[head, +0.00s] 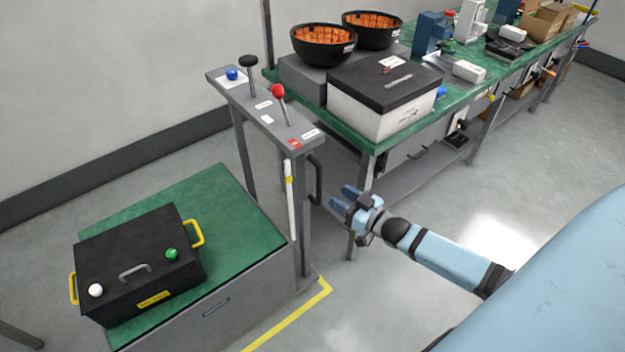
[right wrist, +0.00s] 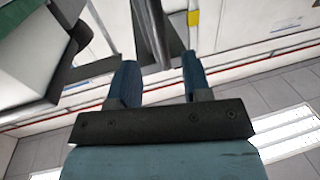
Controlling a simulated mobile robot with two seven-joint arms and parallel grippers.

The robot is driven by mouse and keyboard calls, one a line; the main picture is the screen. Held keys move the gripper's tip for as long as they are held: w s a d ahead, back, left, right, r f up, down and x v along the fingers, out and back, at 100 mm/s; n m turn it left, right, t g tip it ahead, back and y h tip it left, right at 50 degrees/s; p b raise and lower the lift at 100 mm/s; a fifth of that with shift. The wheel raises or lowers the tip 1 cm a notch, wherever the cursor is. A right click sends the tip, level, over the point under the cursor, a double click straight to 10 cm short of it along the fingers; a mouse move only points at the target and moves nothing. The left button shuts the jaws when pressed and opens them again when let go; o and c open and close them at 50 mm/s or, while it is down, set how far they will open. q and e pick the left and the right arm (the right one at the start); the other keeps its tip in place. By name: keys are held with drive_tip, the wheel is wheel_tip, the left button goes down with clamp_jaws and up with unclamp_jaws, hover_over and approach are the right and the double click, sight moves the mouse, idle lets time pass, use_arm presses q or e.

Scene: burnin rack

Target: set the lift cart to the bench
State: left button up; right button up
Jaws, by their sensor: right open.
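The lift cart stands at left, with a green deck (head: 208,201) and a grey control panel (head: 262,108) on posts. The panel carries a black-knobbed lever (head: 249,63), a red-knobbed lever (head: 279,92) and a blue knob (head: 232,74). A white upright strip with a yellow marker (head: 289,181) and a dark vertical handle (head: 315,180) are on its near side. The deck is lower than the green-topped bench (head: 362,137). My right gripper (head: 342,198) is open and empty, just right of the handle, apart from it. Its fingers show in the right wrist view (right wrist: 160,82). My left gripper is out of view.
A black case (head: 138,258) with yellow side handles sits on the deck. The bench holds a white box with black lid (head: 384,105), black bowls with orange insides (head: 323,44) and other gear. A yellow floor line (head: 290,318) runs beside the cart. Open floor lies right of the bench.

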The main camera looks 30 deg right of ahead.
sight(321, 185)
drive_tip(key=x, duration=1)
drive_tip(key=shift+f, duration=0.15)
drive_tip(key=shift+c, duration=0.2)
drive_tip(key=shift+d, duration=0.1)
clamp_jaws()
